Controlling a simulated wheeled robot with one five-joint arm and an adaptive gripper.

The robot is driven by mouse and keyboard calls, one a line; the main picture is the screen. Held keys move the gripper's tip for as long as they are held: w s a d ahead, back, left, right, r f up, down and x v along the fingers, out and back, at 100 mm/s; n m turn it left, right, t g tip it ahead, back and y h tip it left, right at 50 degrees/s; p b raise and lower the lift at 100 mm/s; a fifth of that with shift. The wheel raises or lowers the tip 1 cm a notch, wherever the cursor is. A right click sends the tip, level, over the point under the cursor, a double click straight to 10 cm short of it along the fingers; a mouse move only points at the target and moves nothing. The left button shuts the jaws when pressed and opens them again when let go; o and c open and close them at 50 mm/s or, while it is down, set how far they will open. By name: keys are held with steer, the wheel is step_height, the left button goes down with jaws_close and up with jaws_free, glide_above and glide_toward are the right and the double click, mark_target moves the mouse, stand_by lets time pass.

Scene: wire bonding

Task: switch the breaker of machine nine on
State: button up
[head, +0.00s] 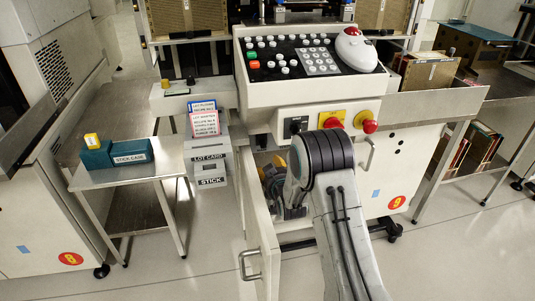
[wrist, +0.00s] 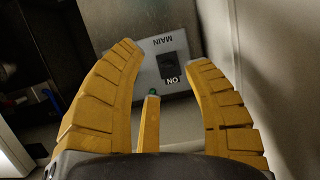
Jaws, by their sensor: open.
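Machine nine (head: 398,172) is the cream cabinet in the centre of the head view, with a red number disc low on its front. Its narrow door (head: 262,235) stands open. My gripper (head: 272,180) is inside the opening, partly hidden by my arm. In the wrist view, my gripper (wrist: 167,57) is open and empty, its yellow fingers spread. Beyond and between the fingertips is a grey breaker plate (wrist: 150,66) marked MAIN and ON, upside down. The black breaker (wrist: 172,67) sits on it, apart from the fingers as far as I see. Its lever position is unclear.
A pale wall (wrist: 285,60) runs close along the right of my gripper in the wrist view. Above the opening are a black knob (head: 295,124) and red buttons (head: 369,126). A side table (head: 140,175) with teal boxes stands left.

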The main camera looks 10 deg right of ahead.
mark_target(264, 147)
step_height(264, 147, down, 6)
steer(key=w, duration=0.1)
steer(key=w+r+t, duration=0.1)
steer(key=r, duration=0.1)
steer(key=w+r+t, duration=0.1)
steer(key=w+r, duration=0.1)
steer(key=w+r+t, duration=0.1)
steer(key=r, duration=0.1)
steer(key=shift+w+r+t+b, duration=0.15)
steer(key=shift+r+t+b, duration=0.15)
steer(key=shift+r+b, duration=0.05)
steer(key=shift+w+b, duration=1.2)
steer(key=shift+w, duration=2.1)
jaws_close()
